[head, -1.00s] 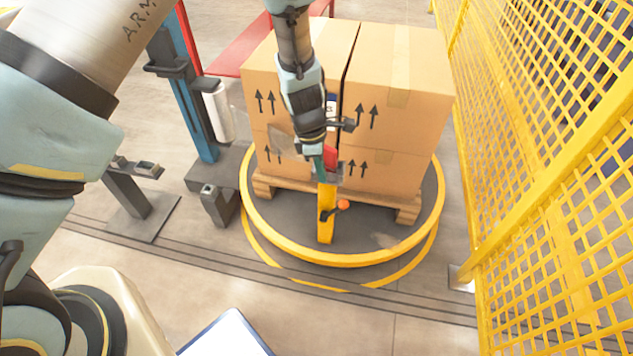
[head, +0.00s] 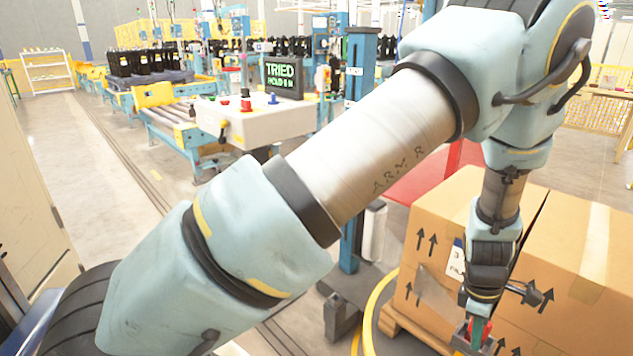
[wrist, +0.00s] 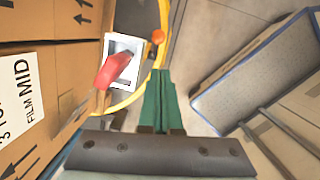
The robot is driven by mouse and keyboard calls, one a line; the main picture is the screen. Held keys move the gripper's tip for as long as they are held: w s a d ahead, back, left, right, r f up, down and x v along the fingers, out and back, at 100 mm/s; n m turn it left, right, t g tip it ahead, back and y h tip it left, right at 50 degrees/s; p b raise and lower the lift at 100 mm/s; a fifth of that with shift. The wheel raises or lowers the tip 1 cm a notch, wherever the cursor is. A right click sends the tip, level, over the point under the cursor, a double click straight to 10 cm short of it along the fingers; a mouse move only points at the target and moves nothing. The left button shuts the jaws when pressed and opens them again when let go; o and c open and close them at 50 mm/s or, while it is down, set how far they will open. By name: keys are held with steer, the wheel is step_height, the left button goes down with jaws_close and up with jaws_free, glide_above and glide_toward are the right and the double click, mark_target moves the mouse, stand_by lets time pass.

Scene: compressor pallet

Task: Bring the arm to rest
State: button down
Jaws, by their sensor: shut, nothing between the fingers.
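My arm reaches across the head view from lower left to upper right, then bends down in front of the cartons. My gripper (head: 476,334) hangs in front of the wrapped cardboard cartons (head: 432,262) at the lower right. In the wrist view my gripper's green fingers (wrist: 160,100) are together with nothing between them. A red handle (wrist: 118,68) on a pale square-framed box is just left of and beyond the fingertips, apart from them. An orange knob (wrist: 158,36) shows beside it.
A yellow ring (head: 370,316) surrounds the pallet. A blue column (head: 357,120) stands behind my arm. A control console (head: 250,122) with buttons and a screen reading "TRIED" is at centre left. Conveyors stand behind it. A grey panel (wrist: 245,85) lies right of the fingers.

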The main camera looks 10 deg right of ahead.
steer(key=w+a+r+m+t+p, duration=0.1)
steer(key=w+a+r+m+p, duration=0.25)
steer(key=w+a+r, duration=1.45)
steer(key=a+r+m+t+p, duration=0.1)
steer(key=a+r+m, duration=0.2)
steer(key=a, duration=1.1)
steer(key=s+a+r+m+t+y+p, duration=0.1)
steer(key=a+r+m, duration=0.2)
steer(key=a, duration=1.2)
step_height(320, 180, up, 3)
steer(key=shift+s+r, duration=0.15)
steer(key=shift+s, duration=0.15)
